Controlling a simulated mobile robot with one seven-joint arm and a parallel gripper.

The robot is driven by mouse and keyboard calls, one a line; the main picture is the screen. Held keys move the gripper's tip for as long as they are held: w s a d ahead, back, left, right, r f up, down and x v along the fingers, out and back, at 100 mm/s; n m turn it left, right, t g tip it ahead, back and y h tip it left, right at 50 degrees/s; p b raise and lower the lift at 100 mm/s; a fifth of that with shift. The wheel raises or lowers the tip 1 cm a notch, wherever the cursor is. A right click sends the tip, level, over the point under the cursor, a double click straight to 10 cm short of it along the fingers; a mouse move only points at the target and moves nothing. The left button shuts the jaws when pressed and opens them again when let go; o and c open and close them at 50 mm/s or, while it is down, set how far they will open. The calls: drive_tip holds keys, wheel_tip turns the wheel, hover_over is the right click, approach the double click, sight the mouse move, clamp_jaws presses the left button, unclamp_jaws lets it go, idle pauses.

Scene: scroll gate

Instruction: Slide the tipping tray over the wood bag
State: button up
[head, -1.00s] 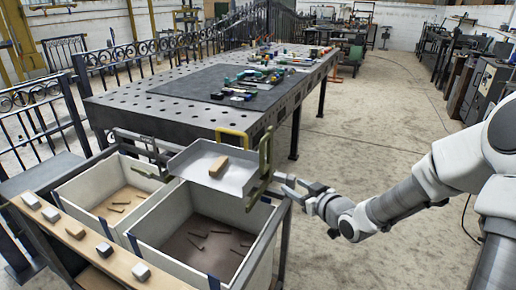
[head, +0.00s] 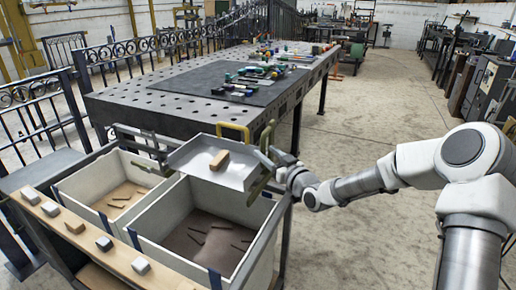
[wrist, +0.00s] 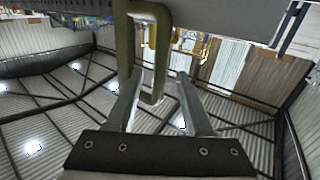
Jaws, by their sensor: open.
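The tipping tray (head: 232,178) is a shallow grey metal tray with one tan block (head: 219,160) on it. It sits level over the far part of the right-hand cream bag (head: 160,222), which has a dark brown bottom. The left-hand cream bag (head: 75,183) has a light tan bottom with wood-coloured pieces; no label shows which is the wood bag. A green upright handle (head: 262,180) stands at the tray's right side. My gripper (head: 277,164) is open beside this handle. In the wrist view, the green handle (wrist: 158,75) reaches between the open fingers (wrist: 158,88).
A wooden shelf (head: 122,262) with several small blocks runs along the front left. A yellow hoop (head: 233,127) stands behind the tray. A perforated metal table (head: 150,115) with tools is behind. Open floor (head: 390,120) lies to the right.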

drive_tip(key=shift+b+x, duration=0.4)
drive_tip(key=shift+x, duration=2.6)
clamp_jaws()
